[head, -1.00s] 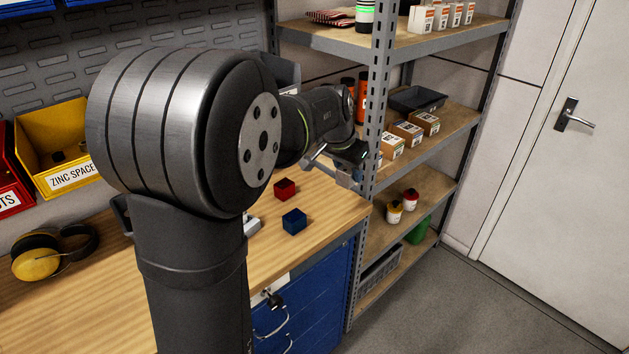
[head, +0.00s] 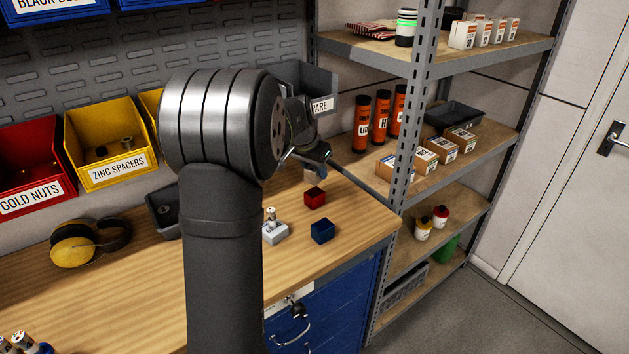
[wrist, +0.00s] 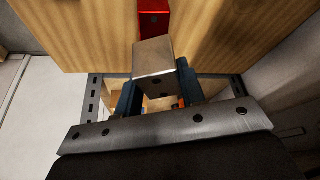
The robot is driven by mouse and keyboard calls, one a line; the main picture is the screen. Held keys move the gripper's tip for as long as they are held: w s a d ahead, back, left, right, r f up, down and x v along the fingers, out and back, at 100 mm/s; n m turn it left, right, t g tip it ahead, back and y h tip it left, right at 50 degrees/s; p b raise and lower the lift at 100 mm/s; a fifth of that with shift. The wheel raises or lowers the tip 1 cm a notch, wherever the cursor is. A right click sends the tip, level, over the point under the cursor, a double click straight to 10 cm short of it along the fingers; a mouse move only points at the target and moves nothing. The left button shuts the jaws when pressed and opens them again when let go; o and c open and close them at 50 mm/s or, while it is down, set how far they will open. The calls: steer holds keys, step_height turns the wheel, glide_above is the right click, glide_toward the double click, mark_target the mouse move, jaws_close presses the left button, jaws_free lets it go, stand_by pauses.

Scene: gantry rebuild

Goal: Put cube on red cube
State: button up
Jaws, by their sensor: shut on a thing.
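The red cube (head: 315,197) rests on the wooden bench near its right end. It also shows at the top of the wrist view (wrist: 154,18), partly hidden behind the held cube. My gripper (head: 313,160) is behind and above the red cube in the head view. In the wrist view its two dark fingers (wrist: 158,92) are shut on a pale tan-grey cube (wrist: 153,60). The held cube also shows below the gripper in the head view (head: 311,174). It is apart from the red cube.
A blue cube (head: 322,232) sits on the bench in front of the red one. A pale grey block with a small fitting (head: 274,235) stands to the left. A metal shelf unit (head: 418,110) is close on the right. Yellow earmuffs (head: 75,248) lie at left.

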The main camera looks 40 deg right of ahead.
mark_target(315, 181)
steer(key=shift+f, duration=1.95)
steer(key=shift+f, duration=0.15)
steer(key=o, duration=1.1)
steer(key=v, duration=1.2)
